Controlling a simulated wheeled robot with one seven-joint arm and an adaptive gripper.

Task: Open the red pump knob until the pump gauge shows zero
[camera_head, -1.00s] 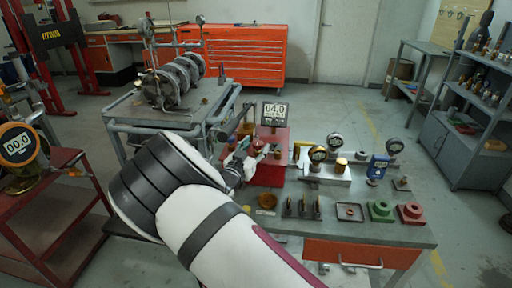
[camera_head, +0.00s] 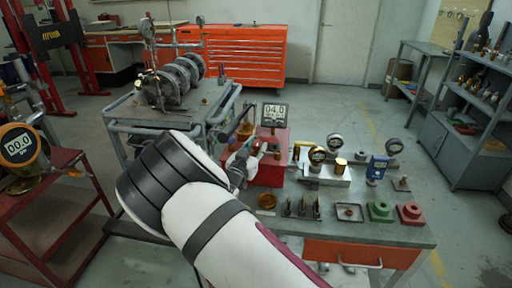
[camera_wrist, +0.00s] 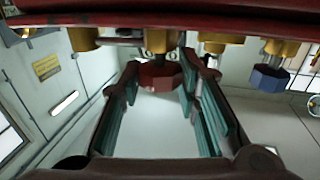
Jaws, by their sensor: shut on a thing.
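The red pump (camera_head: 268,176) stands at the left end of the workbench. A gauge (camera_head: 275,114) above it reads 04.0, with smaller print under the number that I cannot read. My gripper (camera_head: 248,154) is at the pump's upper front left, and my arm hides part of it. In the wrist view, the red knob (camera_wrist: 158,76) sits on a brass stem between the fingers of my gripper (camera_wrist: 160,68). The fingers have teal pads and are shut on the knob. A blue knob (camera_wrist: 268,79) hangs to the right, apart from the fingers.
Several gauges, a blue meter (camera_head: 377,168), a small tray (camera_head: 348,213), a green block (camera_head: 380,211) and a red block (camera_head: 410,213) stand right on the bench. A left red cart (camera_head: 45,215) bears a gauge reading 00.0. A grey cart (camera_head: 120,108) with machinery stands behind.

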